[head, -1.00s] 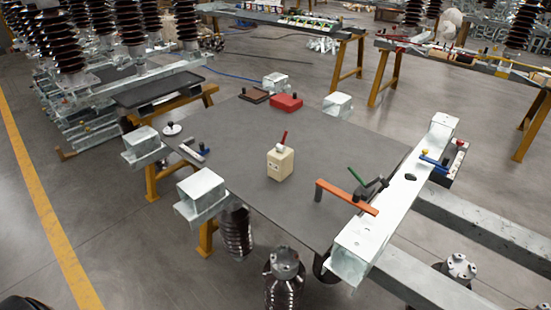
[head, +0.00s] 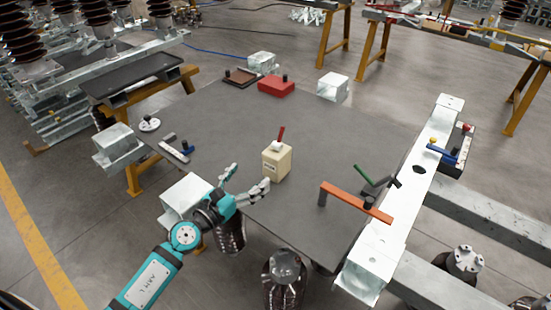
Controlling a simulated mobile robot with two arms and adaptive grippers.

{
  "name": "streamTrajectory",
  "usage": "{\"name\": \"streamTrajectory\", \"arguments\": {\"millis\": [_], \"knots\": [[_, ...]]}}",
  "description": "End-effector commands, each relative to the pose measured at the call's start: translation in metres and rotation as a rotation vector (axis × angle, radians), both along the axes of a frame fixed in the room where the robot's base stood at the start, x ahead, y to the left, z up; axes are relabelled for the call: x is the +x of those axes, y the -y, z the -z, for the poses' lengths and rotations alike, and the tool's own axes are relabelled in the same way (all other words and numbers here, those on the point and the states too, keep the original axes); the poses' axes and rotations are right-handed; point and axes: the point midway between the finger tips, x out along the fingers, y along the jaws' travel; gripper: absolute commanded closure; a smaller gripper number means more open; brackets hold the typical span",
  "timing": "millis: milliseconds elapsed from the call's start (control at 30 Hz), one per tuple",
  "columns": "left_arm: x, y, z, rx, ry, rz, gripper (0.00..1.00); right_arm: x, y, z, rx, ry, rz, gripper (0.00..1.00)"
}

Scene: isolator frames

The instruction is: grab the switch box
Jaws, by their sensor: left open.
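The switch box (head: 277,164) is a small cream box with a red lever on top. It stands upright near the middle of the dark grey table (head: 320,140). My left gripper (head: 250,181) is at the table's left front edge, just left of and in front of the box. Its fingers are apart and point toward the box, with nothing between them. I cannot tell from this view whether a finger touches the box. My right gripper is not in view.
An orange handle (head: 350,200) and a green lever (head: 376,180) are right of the box by a white beam (head: 410,195). A red block (head: 276,86) and a brown block (head: 240,78) lie at the back. Table room behind the box is clear.

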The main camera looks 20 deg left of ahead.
Motion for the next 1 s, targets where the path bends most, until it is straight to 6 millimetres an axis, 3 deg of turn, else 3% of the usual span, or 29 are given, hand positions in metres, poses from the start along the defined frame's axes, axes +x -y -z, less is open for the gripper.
{"name": "streamTrajectory", "arguments": {"millis": [100,333,633,833,1000], "knots": [[0.028,0.008,-0.003,-0.005,0.003,-0.002,0.15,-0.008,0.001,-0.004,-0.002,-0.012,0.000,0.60],[0.071,0.022,0.000,-0.005,0.000,-0.001,0.15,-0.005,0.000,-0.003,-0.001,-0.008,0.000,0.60],[0.094,0.028,0.003,-0.005,-0.001,-0.002,0.15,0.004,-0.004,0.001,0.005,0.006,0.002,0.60],[0.124,0.032,0.007,-0.006,0.000,-0.001,0.15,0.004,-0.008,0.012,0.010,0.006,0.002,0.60],[0.138,0.036,0.006,-0.006,-0.001,-0.002,0.15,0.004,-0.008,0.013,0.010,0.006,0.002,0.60]]}}
